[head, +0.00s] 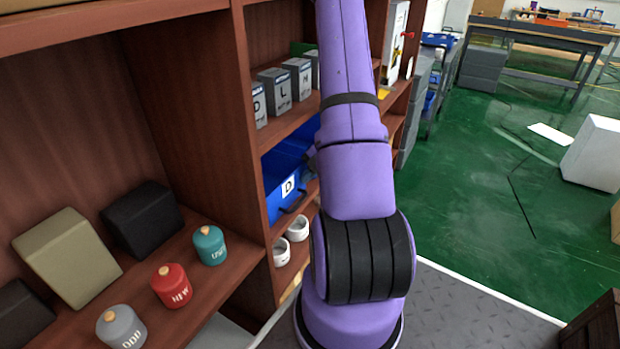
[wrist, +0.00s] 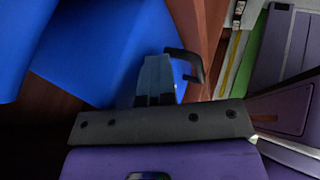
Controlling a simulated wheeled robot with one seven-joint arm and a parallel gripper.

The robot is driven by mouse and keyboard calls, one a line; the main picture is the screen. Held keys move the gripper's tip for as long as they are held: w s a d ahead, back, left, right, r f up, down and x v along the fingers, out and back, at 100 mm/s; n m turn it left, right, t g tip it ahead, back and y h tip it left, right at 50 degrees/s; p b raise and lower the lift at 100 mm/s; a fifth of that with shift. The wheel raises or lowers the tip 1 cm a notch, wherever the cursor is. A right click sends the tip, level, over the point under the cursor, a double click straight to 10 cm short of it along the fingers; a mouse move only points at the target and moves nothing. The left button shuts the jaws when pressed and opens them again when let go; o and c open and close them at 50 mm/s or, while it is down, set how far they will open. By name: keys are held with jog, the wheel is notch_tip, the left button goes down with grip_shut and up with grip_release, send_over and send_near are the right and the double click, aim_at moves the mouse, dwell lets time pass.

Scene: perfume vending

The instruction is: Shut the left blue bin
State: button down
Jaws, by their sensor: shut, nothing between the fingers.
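A blue bin (head: 282,208) with a white "D" label sits in the brown shelf unit in the head view, left of my arm. Its black handle shows near the label, and part of the bin is hidden behind my arm. In the wrist view, blue bin surfaces (wrist: 100,62) fill the left and middle. A black hooked handle (wrist: 190,62) stands just right of my fingertips. My gripper (wrist: 158,65) is shut and empty, its fingers in front of the blue surface; I cannot tell whether they touch it. The head view hides my gripper behind my arm.
Grey labelled boxes (head: 275,92) stand on the shelf above the bin, and white cups (head: 297,229) on the shelf below. Jars (head: 171,286) stand on the left shelf. Green floor (head: 470,170) is open to the right, with a white box (head: 596,153) on it.

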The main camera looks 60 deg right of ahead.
jog(key=shift+w+r, duration=0.1)
jog(key=shift+w, duration=0.15)
jog(key=s+d+r, duration=0.4)
jog(key=s+r, duration=0.3)
jog(key=s, duration=0.2)
jog(key=shift+d+r, duration=0.25)
jog(key=shift+r, duration=0.15)
